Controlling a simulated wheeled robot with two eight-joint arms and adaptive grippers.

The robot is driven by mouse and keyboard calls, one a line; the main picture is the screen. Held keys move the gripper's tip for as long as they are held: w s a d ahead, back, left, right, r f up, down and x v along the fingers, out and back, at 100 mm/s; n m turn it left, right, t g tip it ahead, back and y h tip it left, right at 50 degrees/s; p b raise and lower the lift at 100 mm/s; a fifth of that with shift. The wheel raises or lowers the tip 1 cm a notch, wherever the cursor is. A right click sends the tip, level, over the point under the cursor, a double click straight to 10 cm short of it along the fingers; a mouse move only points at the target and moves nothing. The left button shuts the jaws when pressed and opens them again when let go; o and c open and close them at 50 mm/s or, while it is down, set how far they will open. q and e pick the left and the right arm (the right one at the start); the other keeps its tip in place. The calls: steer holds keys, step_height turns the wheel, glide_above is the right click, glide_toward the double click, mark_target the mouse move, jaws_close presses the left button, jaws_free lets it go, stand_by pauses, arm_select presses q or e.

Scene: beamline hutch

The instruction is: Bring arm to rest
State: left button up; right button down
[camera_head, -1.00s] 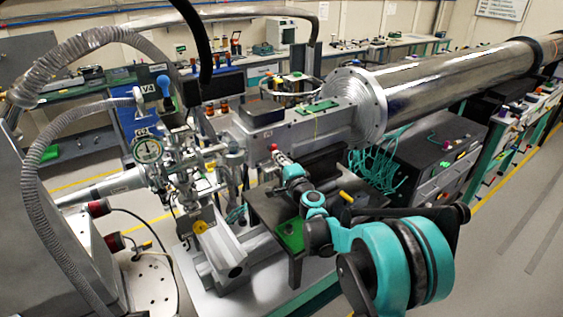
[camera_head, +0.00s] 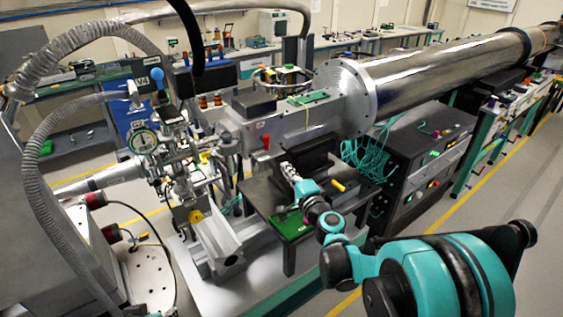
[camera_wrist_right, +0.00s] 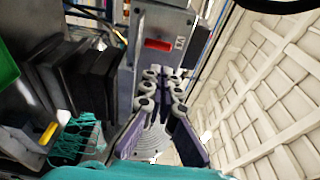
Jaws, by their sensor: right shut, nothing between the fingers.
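My right arm comes in from the lower right in the head view. Its gripper (camera_head: 289,172) is small and partly unclear there, in front of the grey beamline box (camera_head: 282,128) and above the dark stand. In the right wrist view the gripper's fingers (camera_wrist_right: 163,90) are drawn together with nothing held between them. My left gripper does not show.
A dark stand with a green board (camera_head: 292,224) is beneath the forearm. The long steel pipe (camera_head: 440,75) and the black equipment cabinet (camera_head: 410,165) lie behind the arm. Valves with a gauge (camera_head: 143,140) crowd the left. Open floor (camera_head: 535,205) shows at right.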

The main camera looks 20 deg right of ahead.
steer(key=shift+s+f, duration=0.1)
steer(key=shift+s, duration=0.05)
stand_by(0.3)
steer(key=s+a+f+n+g+y+b, duration=0.1)
steer(key=s+a+f+n+g+b, duration=0.1)
steer(key=s+a+n+g, duration=0.25)
steer(key=s+a+f+n+g+y+b, duration=0.1)
steer(key=s+a+f+n+y, duration=0.2)
steer(key=s+n, duration=0.4)
steer(key=s+d+f+n+g+h+b, duration=0.1)
steer(key=s+d+f+n+g+h, duration=0.1)
steer(key=s+f, duration=0.3)
steer(key=s+d+f+n+g+h+b, duration=0.2)
steer(key=s+d+f+g+h, duration=0.1)
steer(key=s, duration=1.1)
step_height(320, 180, down, 3)
steer(key=shift+d+r+n+h, duration=0.1)
steer(key=shift+d+n+h, duration=0.2)
steer(key=shift+h, duration=0.6)
